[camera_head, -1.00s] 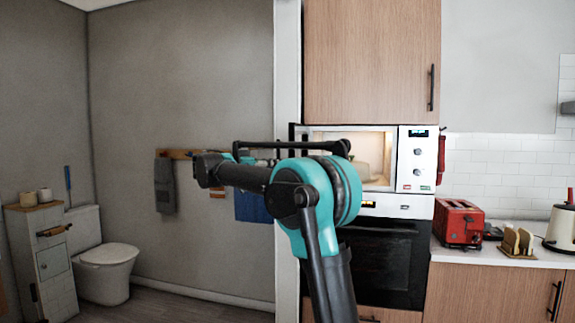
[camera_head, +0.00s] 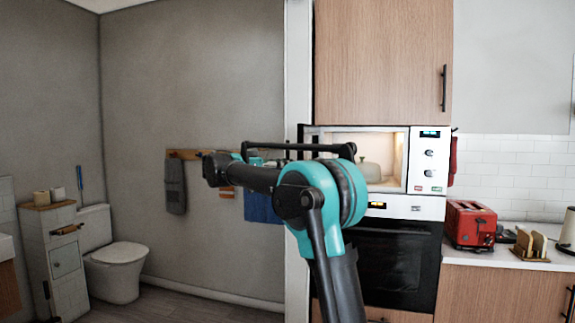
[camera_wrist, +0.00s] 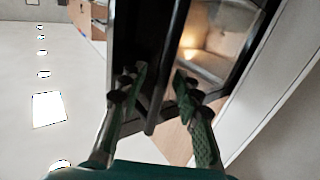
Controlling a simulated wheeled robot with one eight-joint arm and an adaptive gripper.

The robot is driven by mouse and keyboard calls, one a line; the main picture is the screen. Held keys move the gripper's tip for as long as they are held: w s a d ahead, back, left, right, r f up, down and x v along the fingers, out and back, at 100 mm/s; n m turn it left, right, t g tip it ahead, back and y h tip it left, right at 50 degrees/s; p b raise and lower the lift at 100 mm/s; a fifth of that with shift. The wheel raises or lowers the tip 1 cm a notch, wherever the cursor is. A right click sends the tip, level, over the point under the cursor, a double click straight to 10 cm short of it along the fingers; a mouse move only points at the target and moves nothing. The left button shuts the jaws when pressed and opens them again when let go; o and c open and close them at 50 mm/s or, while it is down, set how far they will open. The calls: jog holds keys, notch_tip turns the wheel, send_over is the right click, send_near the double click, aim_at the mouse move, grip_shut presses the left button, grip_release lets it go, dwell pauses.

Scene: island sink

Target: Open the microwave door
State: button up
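The microwave (camera_head: 428,178) is white with a black-framed, lit window. It sits in a tall unit below a wooden cupboard. A pale domed thing shows inside. A dark upright part (camera_head: 303,140) stands at its left edge. In the wrist view, the lit window (camera_wrist: 215,45) is at upper right, and a long black handle-like bar (camera_wrist: 155,105) runs up the middle. My gripper (camera_wrist: 157,83) has its two green fingers apart on either side of this bar, with gaps visible. In the head view my arm hides the gripper. I cannot tell whether the door is ajar.
An oven (camera_head: 395,265) is below the microwave. A red toaster (camera_head: 470,223) and a toast rack (camera_head: 530,243) stand on the counter at right. A toilet (camera_head: 118,268) and narrow cabinet (camera_head: 65,265) are at far left. Towels (camera_head: 175,185) hang on the back wall.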

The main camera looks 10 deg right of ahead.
jog(key=shift+a, duration=0.1)
jog(key=v, duration=1.1)
jog(key=shift+a, duration=0.4)
jog(key=shift+s, duration=0.25)
